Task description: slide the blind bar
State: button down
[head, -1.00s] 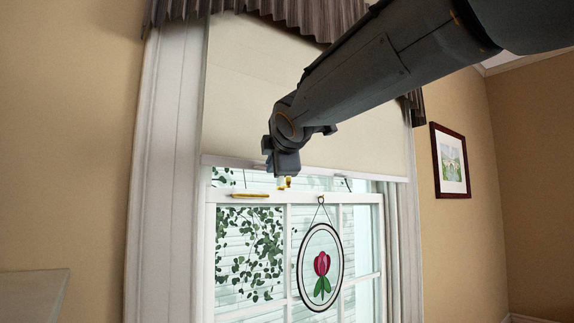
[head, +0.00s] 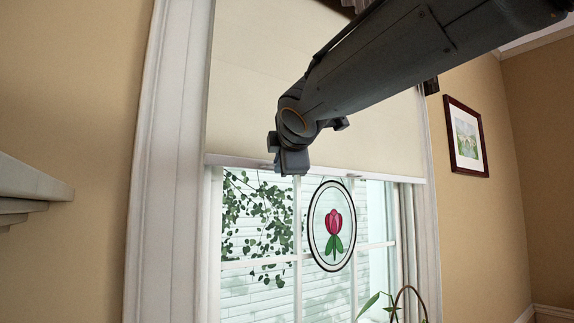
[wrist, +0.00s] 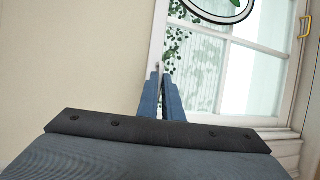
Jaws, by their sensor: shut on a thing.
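The blind bar (head: 388,176) is a pale strip along the lower edge of the cream blind (head: 290,80). It crosses the window just above the round tulip ornament (head: 332,262). My gripper (head: 292,172) is at the bar, left of its middle, and hides a bit of it; the fingertips are hard to see in the head view. In the wrist view, my gripper's two blue fingers (wrist: 163,82) are close together at the blind's edge, shut on the bar (wrist: 160,35). The exact grip is partly hidden.
A white ledge (head: 35,185) juts in at the left. The white window frame (head: 165,150) stands left of the blind. A framed picture (head: 467,137) hangs on the right wall. A plant (head: 370,304) and a hoop handle show at the bottom. A brass handle (wrist: 305,27) is in the wrist view.

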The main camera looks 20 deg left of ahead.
jog(key=shift+s+a+f+b, duration=0.15)
jog(key=shift+a+f+b, duration=0.15)
jog(key=shift+f, duration=0.2)
jog(key=c, duration=1.9)
grip_release()
jog(key=shift+s+a, duration=0.1)
jog(key=shift+c, duration=0.2)
jog(key=shift+d, duration=0.25)
jog(key=v, duration=0.7)
jog(key=shift+s+d, duration=0.15)
jog(key=shift+d, duration=0.1)
